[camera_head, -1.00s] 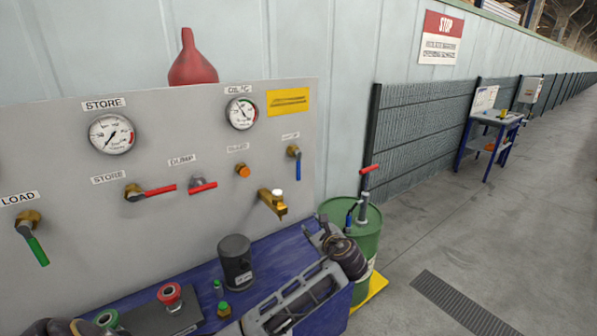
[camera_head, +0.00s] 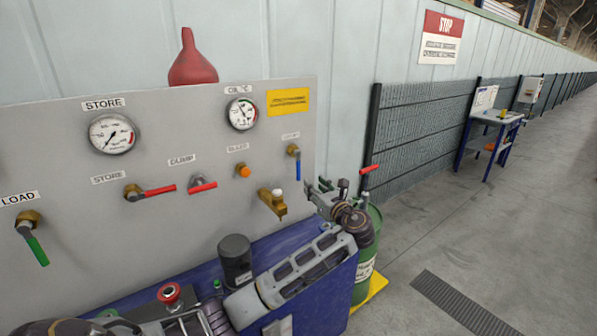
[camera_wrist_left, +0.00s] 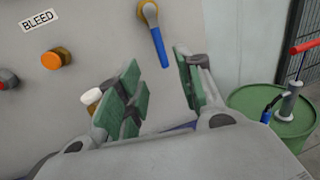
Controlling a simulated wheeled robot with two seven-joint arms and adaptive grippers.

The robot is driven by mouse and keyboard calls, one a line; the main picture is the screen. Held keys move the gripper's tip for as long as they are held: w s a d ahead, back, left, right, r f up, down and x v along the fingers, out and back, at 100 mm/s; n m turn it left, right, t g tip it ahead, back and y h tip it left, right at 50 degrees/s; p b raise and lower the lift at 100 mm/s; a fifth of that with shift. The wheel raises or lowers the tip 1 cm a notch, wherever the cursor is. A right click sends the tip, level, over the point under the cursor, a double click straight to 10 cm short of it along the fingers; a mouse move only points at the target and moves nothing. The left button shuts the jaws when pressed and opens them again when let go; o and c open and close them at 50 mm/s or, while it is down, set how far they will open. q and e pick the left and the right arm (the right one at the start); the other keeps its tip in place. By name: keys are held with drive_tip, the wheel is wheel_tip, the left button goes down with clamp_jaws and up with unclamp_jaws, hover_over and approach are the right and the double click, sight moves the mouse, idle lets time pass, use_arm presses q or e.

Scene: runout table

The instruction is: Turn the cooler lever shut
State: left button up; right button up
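The cooler lever (camera_head: 298,168) is a blue handle on a brass fitting at the right end of the grey panel, hanging down. The label above it is too blurred to read. In the left wrist view the blue lever (camera_wrist_left: 158,46) hangs down, tilted slightly, ahead of the gap between the fingers. My left gripper (camera_head: 327,190) is just right of and below the lever in the head view. Its green-padded fingers (camera_wrist_left: 157,90) are apart, with nothing between the pads; I see no contact with the lever. My right gripper is not in view.
A brass tap (camera_head: 273,202) with a white top and an orange knob (camera_head: 243,171) sit left of the lever. A green drum (camera_head: 372,245) with a red-handled pump stands at right. A dark canister (camera_head: 235,262) stands on the blue bench top below.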

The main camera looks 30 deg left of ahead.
sight(299, 171)
use_arm(q)
drive_tip(key=shift+a, duration=0.1)
drive_tip(key=p+x, duration=0.1)
drive_tip(key=x, duration=1.1)
drive_tip(key=shift+w+a, duration=0.25)
drive_tip(key=shift+a, duration=0.05)
drive_tip(key=shift+w+a, duration=0.2)
drive_tip(key=shift+a, duration=0.1)
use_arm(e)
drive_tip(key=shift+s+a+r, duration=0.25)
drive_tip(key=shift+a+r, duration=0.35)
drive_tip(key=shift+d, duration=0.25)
use_arm(q)
clamp_jaws()
